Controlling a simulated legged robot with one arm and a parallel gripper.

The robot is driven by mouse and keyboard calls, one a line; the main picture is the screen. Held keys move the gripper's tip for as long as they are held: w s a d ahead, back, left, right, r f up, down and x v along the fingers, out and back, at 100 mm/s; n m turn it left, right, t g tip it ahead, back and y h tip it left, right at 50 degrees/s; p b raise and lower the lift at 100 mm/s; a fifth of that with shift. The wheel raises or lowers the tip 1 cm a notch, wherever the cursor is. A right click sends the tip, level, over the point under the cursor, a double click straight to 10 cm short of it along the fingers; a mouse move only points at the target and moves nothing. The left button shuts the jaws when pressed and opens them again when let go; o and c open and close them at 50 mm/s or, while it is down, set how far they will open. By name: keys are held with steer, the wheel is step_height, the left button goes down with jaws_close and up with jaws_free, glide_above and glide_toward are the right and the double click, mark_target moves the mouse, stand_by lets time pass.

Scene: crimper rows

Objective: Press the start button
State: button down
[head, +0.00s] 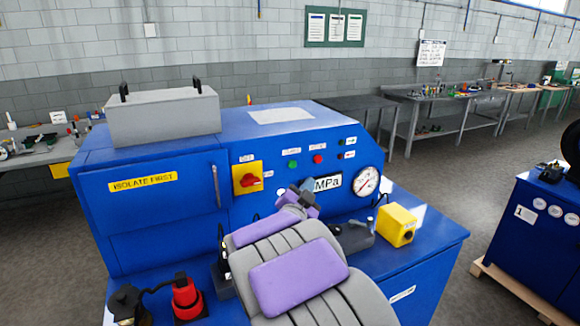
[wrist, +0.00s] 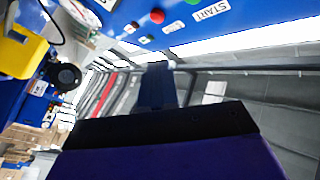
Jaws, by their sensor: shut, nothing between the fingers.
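The green start button (head: 293,164) sits on the sloped blue front panel of the machine, left of a red button (head: 318,158). In the wrist view, the START label (wrist: 211,10) is at the top, with the green button (wrist: 193,2) cut by the top edge and the red button (wrist: 157,15) beside it. My gripper (head: 309,189) is shut and empty, in front of and below the buttons, apart from them in the head view. Its dark fingers (wrist: 158,75) point up in the wrist view, below the red button in the picture.
A yellow box (head: 397,225) stands on the blue worktop. A grey lidded box (head: 163,117) sits on top of the machine.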

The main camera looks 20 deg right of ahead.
mark_target(293, 164)
steer(key=w+p, duration=0.1)
steer(key=w, duration=0.2)
steer(key=w+p, duration=0.1)
steer(key=w, duration=0.1)
steer(key=w+d+p, duration=0.1)
steer(key=w+p, duration=0.1)
steer(key=w, duration=0.1)
steer(key=shift+w, duration=0.3)
steer(key=shift+a, duration=0.35)
steer(key=shift+d, duration=0.25)
stand_by(0.3)
steer(key=shift+a, duration=0.1)
stand_by(0.4)
steer(key=shift+w, duration=0.1)
stand_by(0.3)
steer(key=shift+w+p, duration=0.3)
